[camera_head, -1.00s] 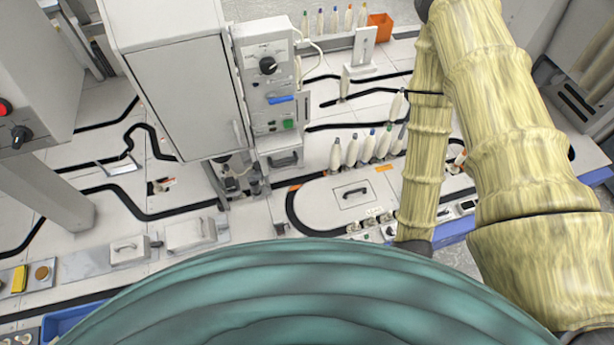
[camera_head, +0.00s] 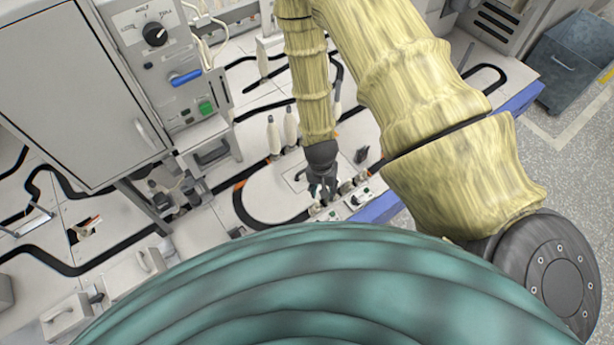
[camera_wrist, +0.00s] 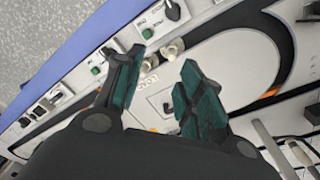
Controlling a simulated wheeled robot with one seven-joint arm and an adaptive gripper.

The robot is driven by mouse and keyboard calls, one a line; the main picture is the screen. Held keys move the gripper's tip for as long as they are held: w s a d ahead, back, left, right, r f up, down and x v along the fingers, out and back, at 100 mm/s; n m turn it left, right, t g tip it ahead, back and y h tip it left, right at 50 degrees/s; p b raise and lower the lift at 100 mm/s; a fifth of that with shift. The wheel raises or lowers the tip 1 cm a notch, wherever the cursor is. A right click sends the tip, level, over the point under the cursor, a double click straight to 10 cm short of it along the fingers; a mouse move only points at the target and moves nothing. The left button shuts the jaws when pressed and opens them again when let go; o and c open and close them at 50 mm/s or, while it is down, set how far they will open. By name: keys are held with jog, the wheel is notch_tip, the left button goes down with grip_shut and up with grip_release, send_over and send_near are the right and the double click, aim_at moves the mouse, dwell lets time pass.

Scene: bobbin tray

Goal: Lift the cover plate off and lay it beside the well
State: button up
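The cover plate (camera_head: 299,175) is a pale panel with a small dark handle, set in the light deck inside the black looped track. It is partly hidden behind my gripper (camera_head: 322,188) in the head view. In the wrist view my gripper (camera_wrist: 162,62) is open, its two teal-padded fingers spread apart with nothing held between them. The plate's dark handle (camera_wrist: 168,104) shows in the gap between the fingers, beyond them. I cannot tell the height of the fingers above the deck. The well itself is not seen.
Knobs and switches (camera_head: 350,192) line the deck's front edge close to my gripper. Pale bobbins (camera_head: 273,136) stand behind the plate. A grey cabinet with a control panel (camera_head: 160,60) rises at the left. Light deck inside the track (camera_head: 265,195) is clear left of the plate.

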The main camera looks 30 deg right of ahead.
jog(key=w+d+f+m+b, duration=0.1)
jog(key=w+m+b, duration=0.1)
jog(key=w+b, duration=0.2)
jog(key=w+d+f+m+b, duration=0.1)
jog(key=w+f+m+b, duration=0.1)
jog(key=w+b, duration=0.3)
jog(key=w+d+f+m+y+b, duration=0.1)
jog(key=w+m+b, duration=0.3)
jog(key=w, duration=0.4)
jog(key=shift+w+f, duration=0.2)
jog(key=shift+f, duration=0.35)
notch_tip(320, 180, down, 11)
jog(key=b, duration=0.3)
jog(key=shift+d+r, duration=0.1)
jog(key=shift+r, duration=0.1)
jog(key=shift+r, duration=0.1)
grip_shut()
